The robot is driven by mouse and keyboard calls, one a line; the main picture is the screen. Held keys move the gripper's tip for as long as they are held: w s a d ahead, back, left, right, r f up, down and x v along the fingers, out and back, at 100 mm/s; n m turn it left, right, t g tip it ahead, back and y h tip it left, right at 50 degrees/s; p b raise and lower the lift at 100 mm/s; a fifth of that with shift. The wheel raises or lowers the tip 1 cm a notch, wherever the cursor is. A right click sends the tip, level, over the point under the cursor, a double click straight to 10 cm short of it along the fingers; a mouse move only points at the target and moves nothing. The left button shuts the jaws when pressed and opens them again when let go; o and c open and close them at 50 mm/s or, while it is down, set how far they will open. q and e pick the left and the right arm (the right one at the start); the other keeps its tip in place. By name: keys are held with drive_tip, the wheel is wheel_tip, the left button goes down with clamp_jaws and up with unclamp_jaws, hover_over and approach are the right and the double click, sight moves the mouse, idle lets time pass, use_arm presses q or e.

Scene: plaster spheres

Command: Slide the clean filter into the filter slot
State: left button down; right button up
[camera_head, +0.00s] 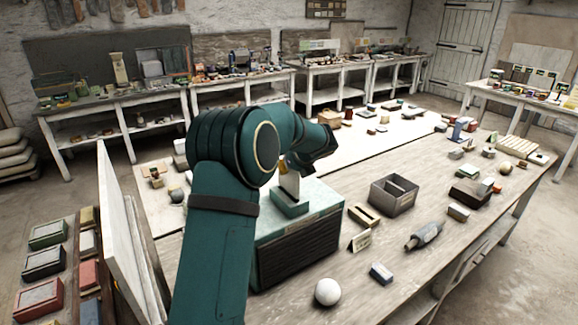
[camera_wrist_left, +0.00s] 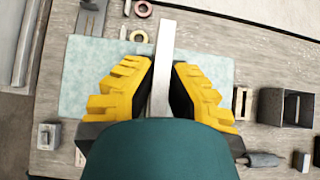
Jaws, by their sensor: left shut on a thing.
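My left gripper (camera_wrist_left: 163,75) has yellow ridged fingers shut on a thin pale plate, which looks like the clean filter (camera_wrist_left: 164,42), seen edge-on in the wrist view. In the head view the cream filter (camera_head: 290,181) hangs upright below my teal wrist, over a small teal block (camera_head: 290,205), which may be the filter slot. Its lower edge meets the block's top in the picture; I cannot tell whether it is inside. The block sits on a box (camera_head: 322,212) with a mottled teal top and a dark ribbed side. My right gripper is not in view.
A grey divided metal bin (camera_head: 395,192) and a slotted wooden block (camera_head: 364,215) stand right of the box. A white sphere (camera_head: 327,291), a blue-grey block (camera_head: 381,272) and a grey tool (camera_head: 424,236) lie nearer. A pale upright board (camera_head: 122,245) stands at left.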

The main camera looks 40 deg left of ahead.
sight(289, 180)
use_arm(q)
drive_tip(key=shift+p, duration=0.3)
idle(0.5)
drive_tip(key=shift+f+b, duration=1.55)
drive_tip(key=shift+f, duration=1.05)
drive_tip(key=c, duration=1.1)
unclamp_jaws()
drive_tip(key=shift+o, duration=0.2)
drive_tip(key=shift+r, duration=0.2)
drive_tip(key=shift+r+p, duration=1.9)
drive_tip(key=shift+p, duration=0.05)
